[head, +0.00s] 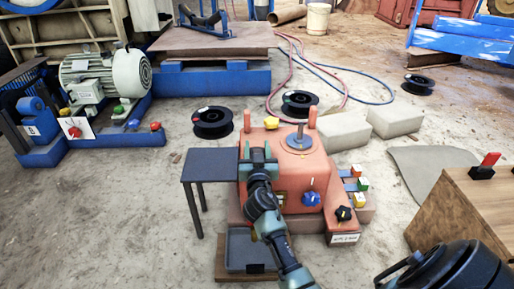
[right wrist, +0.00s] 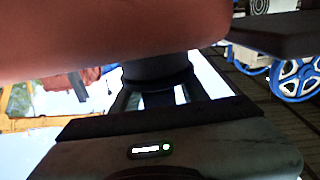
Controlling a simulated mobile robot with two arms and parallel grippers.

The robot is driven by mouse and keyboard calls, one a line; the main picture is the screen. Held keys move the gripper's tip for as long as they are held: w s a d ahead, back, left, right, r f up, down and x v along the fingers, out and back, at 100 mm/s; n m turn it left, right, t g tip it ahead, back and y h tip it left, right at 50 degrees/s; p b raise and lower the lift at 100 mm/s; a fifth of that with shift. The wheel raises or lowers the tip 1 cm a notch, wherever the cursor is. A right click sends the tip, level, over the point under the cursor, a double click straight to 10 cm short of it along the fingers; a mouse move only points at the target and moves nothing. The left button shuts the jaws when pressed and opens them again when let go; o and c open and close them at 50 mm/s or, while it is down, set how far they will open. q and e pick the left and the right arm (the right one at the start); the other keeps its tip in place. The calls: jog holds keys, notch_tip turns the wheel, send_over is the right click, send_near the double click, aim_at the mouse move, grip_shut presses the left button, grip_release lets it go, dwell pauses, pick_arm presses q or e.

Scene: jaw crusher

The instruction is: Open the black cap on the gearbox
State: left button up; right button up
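The gearbox (head: 310,175) is an orange-red housing in the middle of the head view, with a yellow plug, a round grey flange, two red posts and a blue knob. My right gripper (head: 258,153) is over its left side, with its fingers spread apart. In the right wrist view the orange-red surface fills the top, and a black round cap (right wrist: 158,72) with a wider rim juts from it toward my gripper (right wrist: 160,98). The cap lies in line with the gap between the fingers; contact cannot be told. In the head view my gripper hides the cap.
A small dark table (head: 210,165) stands left of the gearbox, and a grey tray (head: 245,250) lies in front of it. Coloured buttons (head: 356,185) and a black star knob (head: 343,214) are at its right. Black spools (head: 212,122), concrete blocks (head: 345,130) and a wooden box (head: 465,215) stand around.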

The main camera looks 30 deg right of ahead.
grip_shut()
dwell(1.2)
